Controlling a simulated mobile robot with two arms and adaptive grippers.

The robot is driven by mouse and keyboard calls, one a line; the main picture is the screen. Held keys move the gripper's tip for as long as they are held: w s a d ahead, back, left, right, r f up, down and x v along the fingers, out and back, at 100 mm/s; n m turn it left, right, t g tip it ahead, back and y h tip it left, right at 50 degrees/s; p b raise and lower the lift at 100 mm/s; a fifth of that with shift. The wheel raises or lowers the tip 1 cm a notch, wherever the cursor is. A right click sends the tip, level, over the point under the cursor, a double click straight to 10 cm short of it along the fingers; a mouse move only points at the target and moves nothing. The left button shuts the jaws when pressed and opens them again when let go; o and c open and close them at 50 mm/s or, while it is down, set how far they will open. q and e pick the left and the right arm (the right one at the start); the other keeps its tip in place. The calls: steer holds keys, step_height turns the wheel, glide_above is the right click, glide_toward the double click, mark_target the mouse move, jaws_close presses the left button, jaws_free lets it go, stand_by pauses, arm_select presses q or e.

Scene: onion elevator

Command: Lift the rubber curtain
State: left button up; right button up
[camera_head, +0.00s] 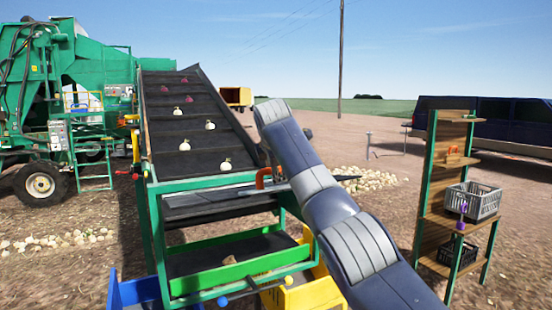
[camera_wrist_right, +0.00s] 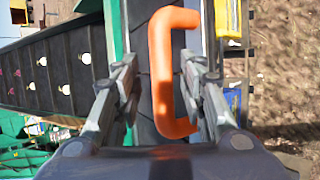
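A dark sheet that looks like the rubber curtain (camera_head: 215,203) hangs at the low end of the green-framed onion elevator (camera_head: 150,215), below the black belt (camera_head: 190,125). An orange handle (camera_head: 262,177) stands at the belt's right edge; it is also large in the right wrist view (camera_wrist_right: 160,40). My right arm reaches in from the lower right and hides part of this area in the head view. In the right wrist view my right gripper (camera_wrist_right: 160,72) is open, with a finger on each side of the handle and visible gaps. My left gripper is not in view.
Several onions (camera_head: 226,165) lie on the belt. A yellow bin (camera_head: 310,293) stands under the low end. A wooden shelf (camera_head: 438,205) with a grey crate (camera_head: 475,200) stands at right. A green machine (camera_head: 40,100) is at left. Open ground lies between elevator and shelf.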

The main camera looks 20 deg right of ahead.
steer(key=v, duration=1)
steer(key=shift+s+a, duration=0.15)
steer(key=shift+a, duration=0.05)
steer(key=shift+s, duration=0.1)
